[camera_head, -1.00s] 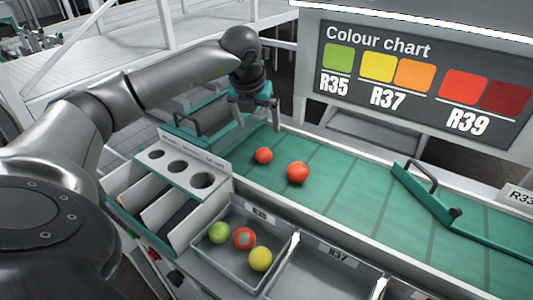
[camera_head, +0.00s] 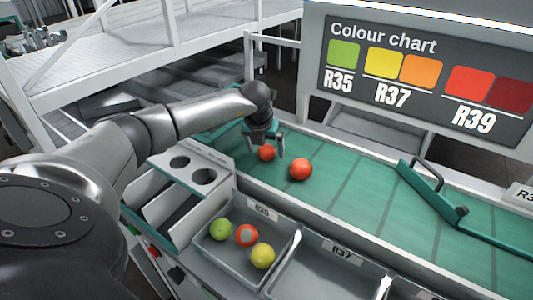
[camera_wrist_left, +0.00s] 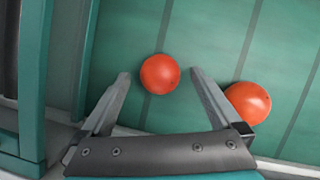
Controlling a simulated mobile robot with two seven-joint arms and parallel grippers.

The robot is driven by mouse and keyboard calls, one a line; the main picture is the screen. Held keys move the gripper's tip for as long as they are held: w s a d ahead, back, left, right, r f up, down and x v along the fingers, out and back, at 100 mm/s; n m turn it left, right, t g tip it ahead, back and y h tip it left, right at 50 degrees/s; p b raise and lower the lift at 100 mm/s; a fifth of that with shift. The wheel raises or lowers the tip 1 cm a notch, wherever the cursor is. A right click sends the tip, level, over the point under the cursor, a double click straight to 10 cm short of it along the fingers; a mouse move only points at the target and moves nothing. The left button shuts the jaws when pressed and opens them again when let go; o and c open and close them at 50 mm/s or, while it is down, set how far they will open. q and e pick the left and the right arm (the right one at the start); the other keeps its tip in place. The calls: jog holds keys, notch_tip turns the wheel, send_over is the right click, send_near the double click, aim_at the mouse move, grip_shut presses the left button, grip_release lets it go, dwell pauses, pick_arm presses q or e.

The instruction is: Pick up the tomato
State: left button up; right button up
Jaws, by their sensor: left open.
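Two red tomatoes lie on the green belt. The smaller one (camera_head: 266,153) is at my left gripper (camera_head: 264,149); the larger one (camera_head: 301,169) is just to its right. In the left wrist view the smaller tomato (camera_wrist_left: 160,74) shows between the open fingertips, with a gap to each finger. The larger tomato (camera_wrist_left: 248,103) is outside the right finger there, partly hidden by it. My left gripper is open and empty. My right gripper is not in view.
A grey tray (camera_head: 276,275) in front of the belt holds a green, a red and a yellow fruit. A holed white rack (camera_head: 222,165) stands left of it. A teal bar with a handle (camera_head: 430,195) crosses the belt on the right. The belt between is clear.

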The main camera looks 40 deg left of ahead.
pick_arm(q)
jog(key=shift+w+a+f, duration=0.1)
jog(key=shift+w+f, duration=0.15)
jog(key=shift+f, duration=0.25)
jog(key=shift+c, duration=0.2)
jog(key=c, duration=0.9)
jog(key=shift+c, duration=0.2)
